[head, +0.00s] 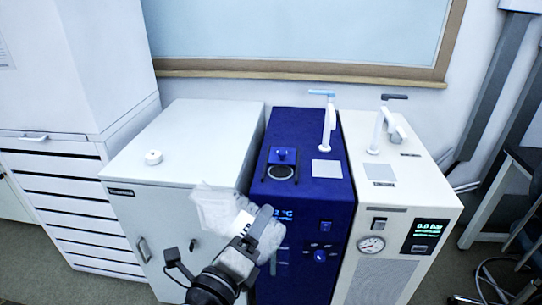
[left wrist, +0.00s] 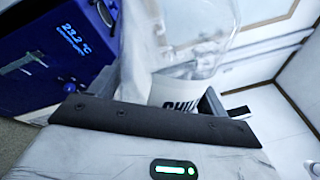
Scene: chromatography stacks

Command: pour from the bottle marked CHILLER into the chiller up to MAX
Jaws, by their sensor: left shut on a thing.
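The blue chiller (head: 320,190) stands in the middle of the head view. Its round filler opening (head: 281,173) is on top near the front, with a blue cap (head: 284,155) raised behind it. My left gripper (head: 256,228) is shut on a clear bottle (head: 212,208), in front of the chiller's left front edge and apart from the opening. The bottle looks tilted; its mouth and liquid level cannot be made out. In the left wrist view its white label (left wrist: 180,92) reads "CHI…", partly hidden by the gripper. The chiller (left wrist: 40,95) shows 23.2 °C there. My right gripper is out of view.
A white cabinet (head: 190,135) with a small round white piece (head: 152,157) on top stands left of the chiller. A white unit (head: 400,190) reading 0.0 bar stands close on the right.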

